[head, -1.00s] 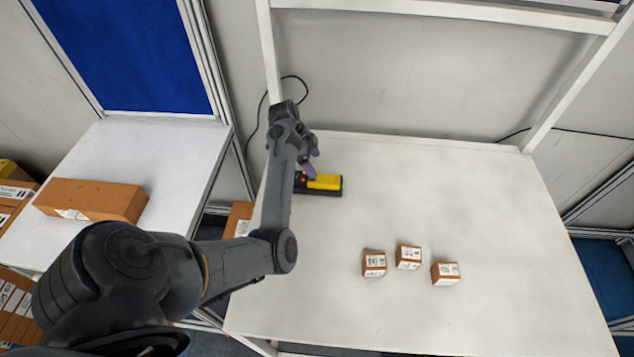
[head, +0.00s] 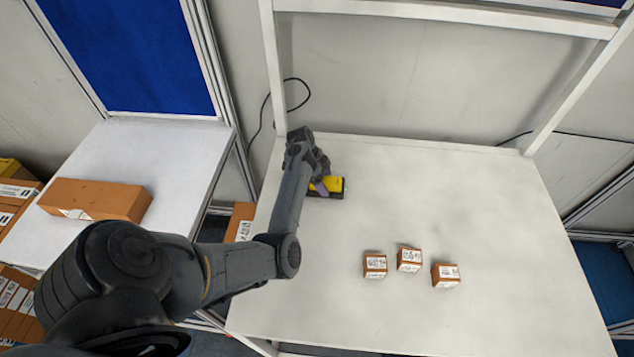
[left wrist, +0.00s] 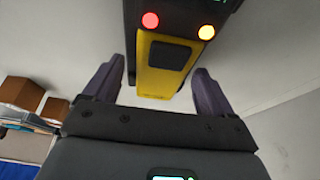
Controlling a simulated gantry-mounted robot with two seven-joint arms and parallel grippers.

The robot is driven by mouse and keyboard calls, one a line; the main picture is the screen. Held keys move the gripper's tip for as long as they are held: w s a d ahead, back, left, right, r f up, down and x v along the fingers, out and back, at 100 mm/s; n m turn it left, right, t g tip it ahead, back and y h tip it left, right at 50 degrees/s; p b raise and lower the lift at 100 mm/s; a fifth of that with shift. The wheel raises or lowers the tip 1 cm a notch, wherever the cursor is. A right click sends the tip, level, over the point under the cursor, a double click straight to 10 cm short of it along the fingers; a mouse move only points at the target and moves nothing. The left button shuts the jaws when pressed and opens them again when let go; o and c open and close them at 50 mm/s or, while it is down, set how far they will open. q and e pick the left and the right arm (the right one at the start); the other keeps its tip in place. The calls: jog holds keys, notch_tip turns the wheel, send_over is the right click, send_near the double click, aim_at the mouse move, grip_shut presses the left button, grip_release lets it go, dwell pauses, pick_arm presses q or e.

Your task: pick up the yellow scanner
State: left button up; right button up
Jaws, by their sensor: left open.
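The yellow scanner (head: 327,184) lies in its dark holder (head: 337,195) near the back left of the white table. My left gripper (head: 322,178) is over it and partly hides it in the head view. In the left wrist view the yellow scanner (left wrist: 165,62) shows between the two purple fingers of my open left gripper (left wrist: 157,85). A gap shows on each side, and I see no finger touching it. Part of the holder with a red and an orange light (left wrist: 178,22) shows beyond it. My right gripper is not in view.
Three small brown boxes with labels (head: 409,259) stand near the middle of the white table (head: 480,210). A larger brown box (head: 97,199) lies on the side table at left. An upright frame post (head: 273,70) rises behind the arm. The table's right side is clear.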

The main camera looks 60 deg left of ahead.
pick_arm(q)
jog(key=shift+c, duration=0.4)
jog(key=c, duration=1)
jog(key=shift+c, duration=0.8)
jog(key=shift+r, duration=0.15)
